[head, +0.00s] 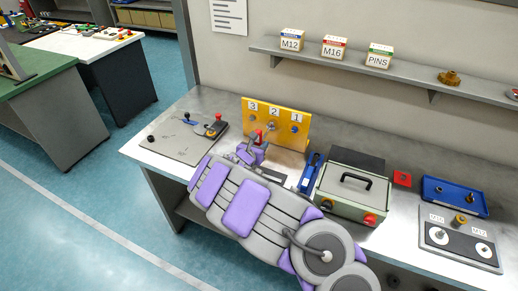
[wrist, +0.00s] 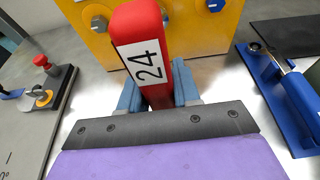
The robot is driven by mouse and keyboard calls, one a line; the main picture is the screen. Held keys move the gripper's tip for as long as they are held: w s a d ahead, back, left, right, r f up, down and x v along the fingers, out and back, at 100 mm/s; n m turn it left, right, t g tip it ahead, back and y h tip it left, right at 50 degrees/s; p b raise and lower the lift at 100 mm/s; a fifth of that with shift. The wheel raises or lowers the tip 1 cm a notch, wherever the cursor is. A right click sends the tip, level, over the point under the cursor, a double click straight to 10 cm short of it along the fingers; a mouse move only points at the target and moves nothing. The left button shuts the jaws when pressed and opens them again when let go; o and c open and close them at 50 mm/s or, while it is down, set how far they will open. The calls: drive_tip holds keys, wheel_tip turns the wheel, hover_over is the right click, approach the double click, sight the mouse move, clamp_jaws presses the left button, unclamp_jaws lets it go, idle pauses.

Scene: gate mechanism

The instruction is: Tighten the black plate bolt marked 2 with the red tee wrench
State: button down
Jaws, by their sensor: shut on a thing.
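The red tee wrench (wrist: 150,62) stands upright in my gripper (wrist: 157,92), its end marked 24. The blue fingers are shut on it from both sides. In the head view its red top (head: 258,133) shows just in front of the yellow plate (head: 288,142). That plate carries labels 3, 2 and 1 from left to right, with a bolt under each. The bolt under label 2 (head: 270,127) is small in the head view. In the wrist view the wrench stands before the plate's middle. I cannot see the wrench's lower end or whether it touches a bolt.
A grey panel with a red knob (head: 218,116) lies left of the plate. A blue tool (head: 310,172) and a lidded box with a black handle (head: 345,190) stand to the right. A shelf (head: 400,78) runs above.

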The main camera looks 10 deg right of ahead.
drive_tip(key=shift+s, duration=0.15)
drive_tip(key=shift+s+a, duration=0.1)
drive_tip(key=shift+s, duration=0.05)
drive_tip(key=shift+s+a+p, duration=0.1)
drive_tip(key=shift+s+p, duration=0.05)
drive_tip(key=shift+p, duration=0.15)
drive_tip(key=shift+s+a+p, duration=0.4)
drive_tip(key=shift+s+a, duration=0.4)
drive_tip(key=shift+s, duration=0.25)
drive_tip(key=shift+s+a+p, duration=0.35)
drive_tip(key=shift+s+a, duration=0.45)
drive_tip(key=shift+s, duration=0.25)
